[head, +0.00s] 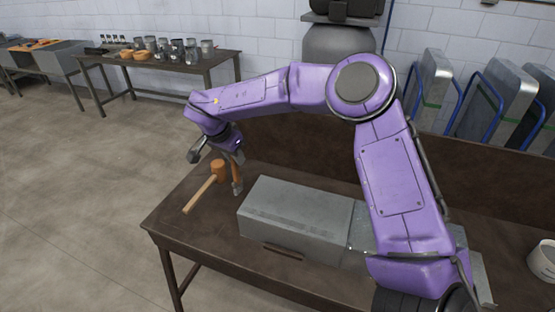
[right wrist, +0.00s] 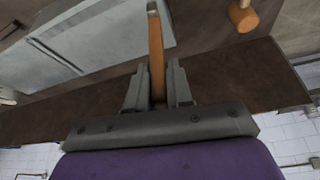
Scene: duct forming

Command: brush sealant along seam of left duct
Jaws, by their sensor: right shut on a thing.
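The left duct (head: 298,212) is a long grey sheet-metal box lying on the brown workbench. My right gripper (head: 234,158) is beyond the duct's left end, pointing down. It is shut on a brush (head: 237,176) with an orange-brown wooden handle. In the right wrist view the handle of the brush (right wrist: 156,60) stands between the two fingers (right wrist: 157,88), its grey far end overlapping the edge of the duct (right wrist: 85,48). I cannot tell if the brush touches the duct. My left gripper is not in view.
A mallet (head: 203,190) lies on the workbench (head: 190,228) left of the brush. More grey metal (head: 358,222) is partly hidden behind my right arm. A white bucket (head: 543,262) stands at the right. A dark flat piece (head: 283,251) lies before the duct.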

